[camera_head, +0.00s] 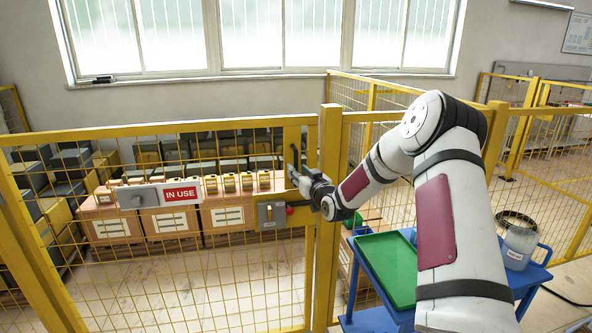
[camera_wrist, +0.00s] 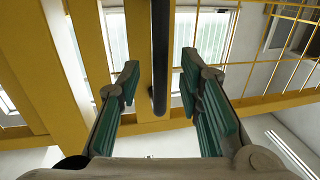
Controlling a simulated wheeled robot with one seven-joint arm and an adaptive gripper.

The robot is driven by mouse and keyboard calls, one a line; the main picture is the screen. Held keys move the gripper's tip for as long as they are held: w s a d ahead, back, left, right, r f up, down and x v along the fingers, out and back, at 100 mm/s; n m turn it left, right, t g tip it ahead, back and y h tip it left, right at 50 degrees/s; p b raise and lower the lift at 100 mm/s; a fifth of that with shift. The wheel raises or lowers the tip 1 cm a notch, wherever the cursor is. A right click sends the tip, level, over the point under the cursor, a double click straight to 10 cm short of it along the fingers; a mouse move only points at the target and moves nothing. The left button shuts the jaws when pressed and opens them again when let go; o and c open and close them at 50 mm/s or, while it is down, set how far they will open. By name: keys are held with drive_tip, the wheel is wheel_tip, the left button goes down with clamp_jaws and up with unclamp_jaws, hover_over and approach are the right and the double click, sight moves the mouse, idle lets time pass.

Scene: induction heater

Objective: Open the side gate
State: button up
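The side gate (camera_head: 130,130) is a yellow mesh gate in the head view. It appears closed, its right edge beside the yellow post (camera_head: 329,180). A dark vertical handle (camera_head: 294,153) is on its right upright, above a grey latch box (camera_head: 270,213) with a red knob. My gripper (camera_head: 295,175) is at the handle and partly hides its lower part. In the wrist view the black handle bar (camera_wrist: 160,50) stands between the two green-padded fingers of my gripper (camera_wrist: 158,82). The fingers are open, with a gap on both sides of the bar.
An "IN USE" sign (camera_head: 181,195) hangs on the gate. Boxes (camera_head: 165,218) stand behind it. A blue cart (camera_head: 365,283) with a green tray (camera_head: 388,266) and a bucket (camera_head: 519,240) is right of the post.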

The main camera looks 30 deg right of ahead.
drive_tip(key=shift+w+d, duration=0.15)
drive_tip(key=shift+w, duration=1.3)
clamp_jaws()
